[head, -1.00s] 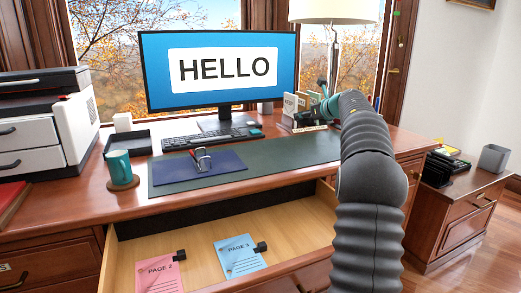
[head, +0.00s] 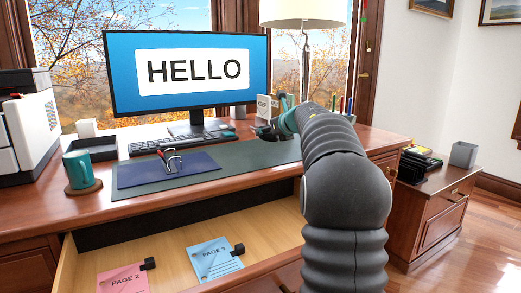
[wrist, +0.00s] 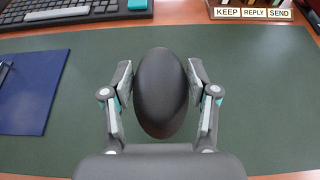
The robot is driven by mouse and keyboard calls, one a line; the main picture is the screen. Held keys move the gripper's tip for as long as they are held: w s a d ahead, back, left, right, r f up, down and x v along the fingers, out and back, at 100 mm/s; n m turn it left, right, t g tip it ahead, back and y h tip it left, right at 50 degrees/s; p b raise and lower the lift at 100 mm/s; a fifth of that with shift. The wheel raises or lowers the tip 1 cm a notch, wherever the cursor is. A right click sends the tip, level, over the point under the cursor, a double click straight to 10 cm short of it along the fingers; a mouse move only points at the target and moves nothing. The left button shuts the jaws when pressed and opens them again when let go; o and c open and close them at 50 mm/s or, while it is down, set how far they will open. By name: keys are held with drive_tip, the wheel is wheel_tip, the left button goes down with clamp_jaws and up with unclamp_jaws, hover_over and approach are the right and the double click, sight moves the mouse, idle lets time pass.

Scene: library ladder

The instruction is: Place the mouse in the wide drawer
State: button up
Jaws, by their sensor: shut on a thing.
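The mouse (wrist: 160,92) is a dark, smooth oval. In the wrist view it sits between the two fingers of my gripper (wrist: 160,80), which is shut on its sides above the green desk mat. In the head view my gripper (head: 278,124) is over the right part of the mat, partly hidden by my arm. The wide drawer (head: 268,226) stands open below the desk's front edge, with a pale wooden floor. My arm covers its right part.
A pink card (head: 122,279) and a blue card (head: 214,259) lie in the drawer. A keyboard (head: 180,143), a blue folder (head: 168,170) and a teal mug (head: 78,168) are on the desk. The KEEP/REPLY/SEND sorter (wrist: 254,12) stands beyond my gripper.

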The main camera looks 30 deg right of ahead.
sight(261, 154)
drive_tip(key=shift+w+a+f, duration=0.7)
drive_tip(key=shift+a+f, duration=0.05)
drive_tip(key=shift+a, duration=0.25)
drive_tip(key=shift+f+b, duration=1)
drive_tip(key=shift+f, duration=0.95)
drive_tip(key=shift+f, duration=0.2)
drive_tip(key=o, duration=1.2)
